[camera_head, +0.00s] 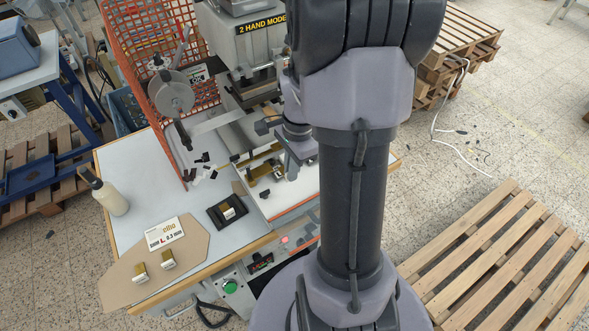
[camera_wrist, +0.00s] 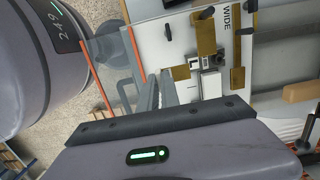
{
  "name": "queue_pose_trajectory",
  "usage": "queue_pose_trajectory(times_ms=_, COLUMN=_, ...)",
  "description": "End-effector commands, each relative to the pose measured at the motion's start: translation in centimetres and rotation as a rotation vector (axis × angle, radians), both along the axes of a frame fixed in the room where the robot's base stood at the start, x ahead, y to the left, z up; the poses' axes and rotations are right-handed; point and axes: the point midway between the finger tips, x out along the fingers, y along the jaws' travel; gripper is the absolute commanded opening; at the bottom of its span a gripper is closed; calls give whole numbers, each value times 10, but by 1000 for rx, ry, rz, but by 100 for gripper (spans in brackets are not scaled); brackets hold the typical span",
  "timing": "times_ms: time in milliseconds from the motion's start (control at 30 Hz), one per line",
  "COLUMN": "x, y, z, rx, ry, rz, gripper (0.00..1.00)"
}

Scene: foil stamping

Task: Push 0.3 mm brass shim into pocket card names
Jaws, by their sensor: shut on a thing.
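My gripper (camera_wrist: 165,88) is shut; it also shows in the head view (camera_head: 292,170) by the press bed. A small brass-coloured piece (camera_wrist: 181,73) is at its fingertips, apparently the held shim; the fingers partly hide it. Brass-coloured bars (camera_wrist: 206,34) lie on the pale bed beyond, near the word WIDE. The white card (camera_head: 164,234) at left seems to read "L 0.3 mm". Two brass-coloured pieces (camera_head: 140,272) (camera_head: 168,259) lie near it. Which pocket is which cannot be told.
A black tray (camera_head: 214,216) holds another small brass and white piece. A cream bottle (camera_head: 110,196) stands at the table's left edge. The press head (camera_head: 250,45) and orange mesh guard (camera_head: 135,50) rise behind the bed. Small black parts lie beside the guard.

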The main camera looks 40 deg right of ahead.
Motion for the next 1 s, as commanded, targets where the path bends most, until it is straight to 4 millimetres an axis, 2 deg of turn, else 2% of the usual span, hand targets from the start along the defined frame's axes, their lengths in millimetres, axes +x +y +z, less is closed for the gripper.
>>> queue_pose_trajectory(times_ms=267, x=0, y=0, z=-15, rx=0, ry=0, rz=0, gripper=0)
queue_pose_trajectory(times_ms=633, x=0, y=0, z=-55, rx=0, ry=1, rz=0, gripper=0)
queue_pose_trajectory(times_ms=1000, x=0, y=0, z=-58, rx=0, ry=0, rz=0, gripper=0)
